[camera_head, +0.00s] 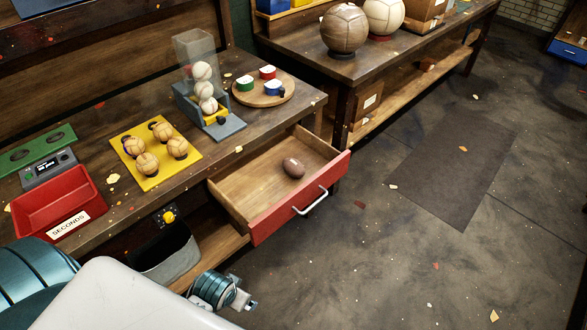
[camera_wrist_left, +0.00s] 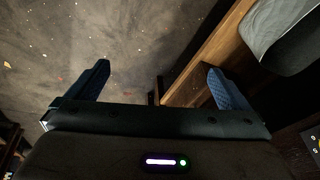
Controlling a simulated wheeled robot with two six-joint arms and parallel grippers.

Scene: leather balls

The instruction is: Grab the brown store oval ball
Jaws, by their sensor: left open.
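The brown oval ball (camera_head: 293,168) lies in the open wooden drawer (camera_head: 247,196) with a red front, toward its right back part. Nothing touches it. My left gripper (camera_wrist_left: 160,80) is open and empty in the left wrist view, with its two dark blue fingers wide apart. It is low, beside the workbench and a grey bin, over the floor. In the head view, part of my left arm shows at the bottom, in front of the bench, below and left of the drawer. The ball is not in the wrist view. My right gripper is not in view.
The drawer front with its metal handle (camera_head: 310,201) juts out from the bench. A grey bin (camera_head: 168,257) stands under the bench. A red tray (camera_head: 62,203), a yellow ball board (camera_head: 155,152) and a ball dispenser (camera_head: 208,117) stand on top. Floor on the right is clear.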

